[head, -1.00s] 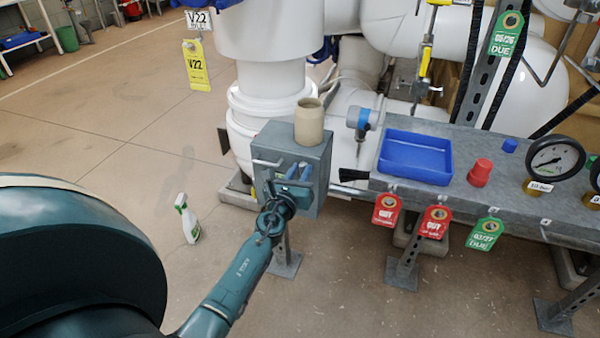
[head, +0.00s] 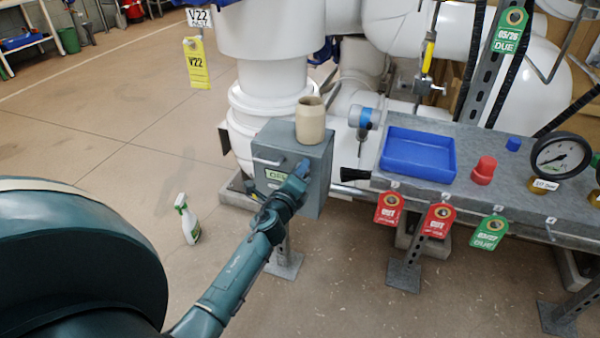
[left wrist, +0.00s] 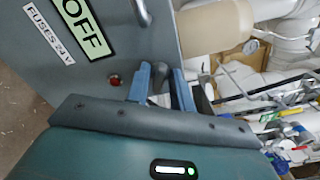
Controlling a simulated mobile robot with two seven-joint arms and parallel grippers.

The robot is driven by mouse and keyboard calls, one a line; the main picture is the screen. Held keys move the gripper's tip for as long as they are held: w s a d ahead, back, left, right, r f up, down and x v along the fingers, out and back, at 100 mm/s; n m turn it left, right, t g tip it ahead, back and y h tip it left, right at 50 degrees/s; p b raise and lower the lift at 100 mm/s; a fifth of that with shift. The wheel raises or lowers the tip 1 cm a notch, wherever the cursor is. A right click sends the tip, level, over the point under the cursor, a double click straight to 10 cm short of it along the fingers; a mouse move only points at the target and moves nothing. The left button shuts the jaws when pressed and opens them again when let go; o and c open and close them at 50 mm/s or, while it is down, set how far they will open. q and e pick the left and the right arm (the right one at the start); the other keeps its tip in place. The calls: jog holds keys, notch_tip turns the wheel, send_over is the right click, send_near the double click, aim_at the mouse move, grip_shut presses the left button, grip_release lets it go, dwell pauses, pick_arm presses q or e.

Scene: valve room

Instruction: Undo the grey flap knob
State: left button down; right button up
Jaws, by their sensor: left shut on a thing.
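A grey box (head: 318,190) stands on a post. Its front face carries an OFF label (head: 275,175) and a bar handle (head: 267,162). My left gripper (head: 301,169) is at the upper right of this front face. In the left wrist view, its two blue fingers (left wrist: 161,86) stand on either side of a small grey knob (left wrist: 159,84) and are shut on it. The fingers hide part of the knob, so I cannot tell how far it is turned. The OFF label (left wrist: 83,28) and a small red light (left wrist: 114,80) show beside it. My right gripper is not in view.
A beige cup (head: 310,122) stands on top of the box. To the right, a grey bench (head: 470,205) holds a blue tray (head: 417,172), a red cap (head: 483,170) and a gauge (head: 560,160). A spray bottle (head: 187,222) stands on the clear floor at left.

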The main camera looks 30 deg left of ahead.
pick_arm(q)
jog(key=n, duration=0.3)
jog(key=shift+f+n, duration=0.1)
jog(key=shift+n, duration=0.3)
dwell(0.4)
jog(key=c, duration=1.5)
grip_release()
jog(key=shift+s, duration=0.1)
